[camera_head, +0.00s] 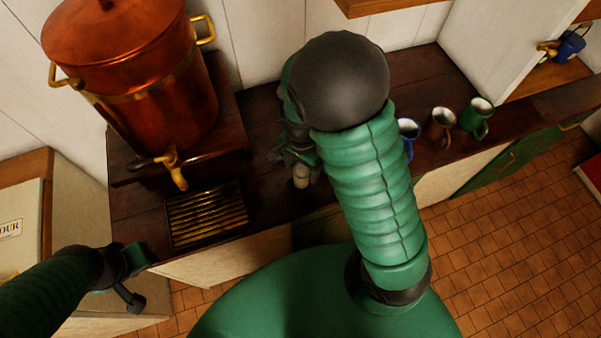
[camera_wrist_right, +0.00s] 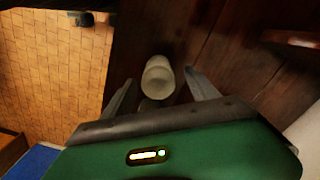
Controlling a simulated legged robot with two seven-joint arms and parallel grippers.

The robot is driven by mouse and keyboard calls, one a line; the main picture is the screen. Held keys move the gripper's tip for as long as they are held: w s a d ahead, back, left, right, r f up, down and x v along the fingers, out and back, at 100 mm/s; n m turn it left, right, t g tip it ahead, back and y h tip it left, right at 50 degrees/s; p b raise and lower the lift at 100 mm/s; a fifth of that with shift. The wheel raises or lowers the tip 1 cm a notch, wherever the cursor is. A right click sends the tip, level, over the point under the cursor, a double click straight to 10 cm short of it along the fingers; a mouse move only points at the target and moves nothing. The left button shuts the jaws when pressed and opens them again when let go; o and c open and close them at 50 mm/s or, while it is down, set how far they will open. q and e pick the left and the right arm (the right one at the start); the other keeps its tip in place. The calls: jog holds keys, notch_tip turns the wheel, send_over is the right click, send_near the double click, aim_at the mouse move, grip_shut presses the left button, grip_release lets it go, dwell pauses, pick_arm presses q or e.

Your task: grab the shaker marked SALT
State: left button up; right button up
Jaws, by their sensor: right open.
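A pale, rounded shaker (camera_wrist_right: 158,78) stands on the dark wood counter, between the two fingers of my right gripper (camera_wrist_right: 161,80) in the right wrist view. The fingers are open on either side of it; whether they touch it I cannot tell. No marking on it is readable. In the head view only a small light part of the shaker (camera_head: 301,178) shows below my right gripper (camera_head: 296,160), and my right arm hides much around it. My left gripper (camera_head: 130,279) is low at the left, near the counter's front edge, its jaws unclear.
A large copper urn (camera_head: 150,90) with a brass tap stands at the back left, behind a slatted brass drip grate (camera_head: 207,214). Blue (camera_head: 409,132), brown (camera_head: 441,124) and green (camera_head: 475,119) mugs stand on the counter right of my arm. A box marked FLOUR (camera_head: 20,230) is far left.

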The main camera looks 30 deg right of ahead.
jog(key=f, duration=0.3)
jog(key=shift+s+a+f, duration=0.2)
jog(key=shift+s+f, duration=0.05)
jog(key=shift+f, duration=0.15)
jog(key=shift+w+f, duration=0.15)
jog(key=shift+d, duration=0.1)
jog(key=c, duration=0.3)
grip_shut()
